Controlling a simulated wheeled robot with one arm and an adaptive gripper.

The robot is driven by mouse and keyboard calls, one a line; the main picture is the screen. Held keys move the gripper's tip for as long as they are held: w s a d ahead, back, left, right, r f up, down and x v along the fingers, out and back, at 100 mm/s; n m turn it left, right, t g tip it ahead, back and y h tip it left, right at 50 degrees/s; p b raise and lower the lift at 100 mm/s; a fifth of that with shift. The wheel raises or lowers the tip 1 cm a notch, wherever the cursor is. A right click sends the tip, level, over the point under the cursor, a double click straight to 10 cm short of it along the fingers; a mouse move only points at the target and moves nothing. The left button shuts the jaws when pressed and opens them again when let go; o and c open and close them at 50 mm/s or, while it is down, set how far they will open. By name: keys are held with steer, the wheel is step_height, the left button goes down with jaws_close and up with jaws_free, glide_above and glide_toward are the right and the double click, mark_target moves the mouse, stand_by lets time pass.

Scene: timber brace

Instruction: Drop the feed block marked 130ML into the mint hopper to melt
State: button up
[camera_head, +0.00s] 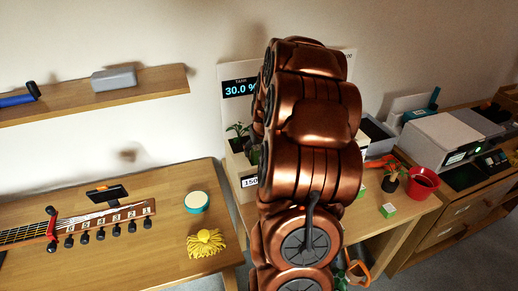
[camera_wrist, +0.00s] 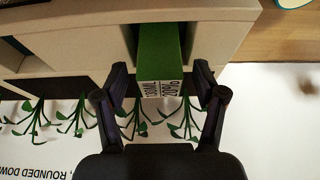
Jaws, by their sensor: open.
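A green block (camera_wrist: 160,48) with a white label on its near end sits in a slot of a beige housing (camera_wrist: 75,38) in the wrist view. The label's print is upside down and too small to read surely. My gripper (camera_wrist: 160,82) is open, with one finger on each side of the block's labelled end. I cannot tell whether the fingers touch it. In the head view my copper arm hides the gripper and much of the beige housing (camera_head: 238,162). I cannot make out a mint hopper in either view.
A tank display (camera_head: 240,88) reads 30.0 %. Green plants (camera_head: 238,130) stand near the housing. A small green-and-white block (camera_head: 388,210), a potted plant (camera_head: 391,178) and a red pot (camera_head: 422,182) are at right. A guitar neck (camera_head: 75,225), teal tin (camera_head: 196,201) and yellow mop head (camera_head: 206,243) are at left.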

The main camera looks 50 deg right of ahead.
steer(key=v, duration=1.2)
steer(key=s+a+f+n+g+y, duration=0.1)
steer(key=s+a+n, duration=0.15)
steer(key=a, duration=0.95)
steer(key=s+a+n+g+y, duration=0.1)
steer(key=s+a, duration=0.2)
steer(key=a, duration=0.8)
steer(key=s+a+f+n+g, duration=0.2)
steer(key=s+a+g, duration=0.1)
steer(key=s+a, duration=0.9)
steer(key=s, duration=0.4)
steer(key=shift+s+a+f+g, duration=0.25)
steer(key=shift+s+f+g, duration=0.05)
steer(key=shift+f, duration=0.1)
steer(key=shift+d, duration=0.15)
